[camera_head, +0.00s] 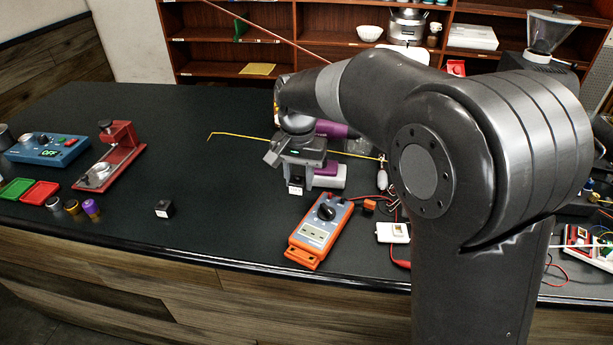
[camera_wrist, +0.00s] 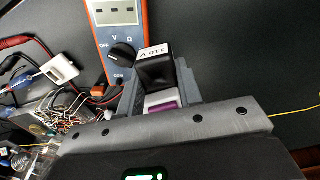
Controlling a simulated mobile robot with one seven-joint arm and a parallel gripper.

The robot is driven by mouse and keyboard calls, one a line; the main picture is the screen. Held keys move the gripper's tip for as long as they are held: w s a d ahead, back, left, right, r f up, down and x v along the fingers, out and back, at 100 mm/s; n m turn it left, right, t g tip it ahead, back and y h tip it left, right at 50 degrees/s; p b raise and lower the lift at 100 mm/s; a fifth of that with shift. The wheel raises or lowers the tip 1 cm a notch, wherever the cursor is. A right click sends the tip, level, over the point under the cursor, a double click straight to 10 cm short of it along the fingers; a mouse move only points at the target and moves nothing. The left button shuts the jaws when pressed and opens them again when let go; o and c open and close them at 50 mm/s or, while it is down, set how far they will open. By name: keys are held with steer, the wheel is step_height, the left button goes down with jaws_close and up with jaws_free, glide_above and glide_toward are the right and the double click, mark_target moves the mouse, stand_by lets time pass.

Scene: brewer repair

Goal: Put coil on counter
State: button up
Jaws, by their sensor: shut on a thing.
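The block also shows between the fingers in the head view (camera_head: 296,181). I cannot tell for sure whether it touches the counter. A similar black block (camera_head: 164,208) with a pale mark sits apart on the counter, to the left.
An orange multimeter (camera_head: 321,228) lies close to my gripper, with red leads and a white switch (camera_head: 393,232) beside it. A purple-and-white part (camera_head: 328,176) is right behind the gripper. A red stand (camera_head: 112,160) and blue box (camera_head: 45,148) are at left.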

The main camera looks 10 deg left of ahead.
steer(key=w+d, duration=0.2)
steer(key=d, duration=3)
steer(key=s+d+n, duration=0.1)
steer(key=s+d, duration=0.8)
steer(key=d, duration=0.4)
steer(key=s+d, duration=0.8)
steer(key=d, duration=0.5)
steer(key=w+a+f, duration=0.2)
steer(key=w, duration=0.1)
steer(key=w+a+f, duration=0.1)
steer(key=w+f, duration=0.1)
steer(key=w, duration=0.1)
steer(key=w+a+f, duration=0.2)
steer(key=w, duration=0.1)
steer(key=shift+w+a+f, duration=0.25)
steer(key=shift+w+a, duration=0.05)
steer(key=shift+w, duration=0.1)
steer(key=shift+f, duration=2.05)
